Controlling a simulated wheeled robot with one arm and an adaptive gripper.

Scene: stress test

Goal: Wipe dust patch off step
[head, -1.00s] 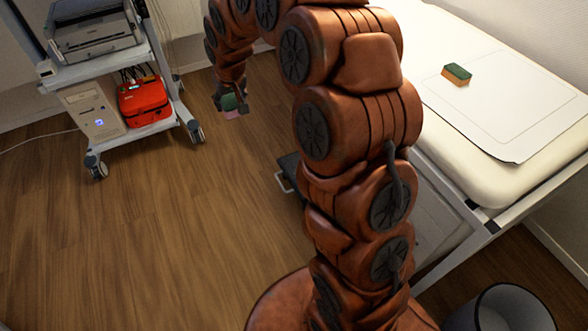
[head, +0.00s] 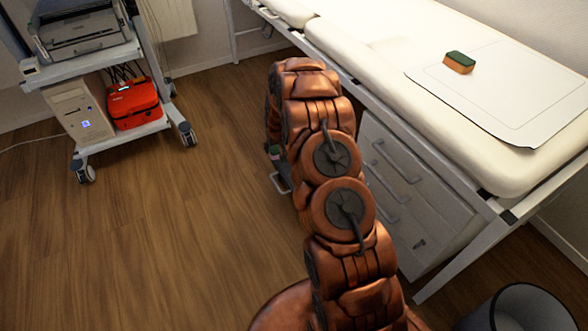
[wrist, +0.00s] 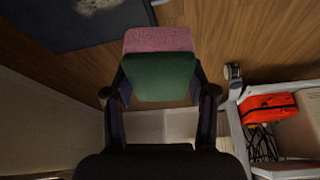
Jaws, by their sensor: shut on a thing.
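My gripper (wrist: 160,95) is shut on a sponge (wrist: 160,75) with a green face and a pink face. In the wrist view the sponge sits between the two fingers. The step (wrist: 45,22) shows as a dark blue-grey surface at the top left, beyond the sponge. A pale dust patch (wrist: 93,5) lies on it, cut off by the top edge. In the head view only a small dark part and metal frame of the step (head: 279,182) show beside my arm. A bit of the green sponge (head: 274,152) shows there; my arm hides most of the gripper.
A cream couch (head: 385,50) with drawers (head: 395,170) beneath stands right of my arm. An orange-and-green sponge (head: 458,63) lies on its white sheet (head: 510,95). A wheeled cart (head: 120,140) holds a red case (head: 134,103). The floor (head: 170,220) between is clear. A bin (head: 515,308) stands lower right.

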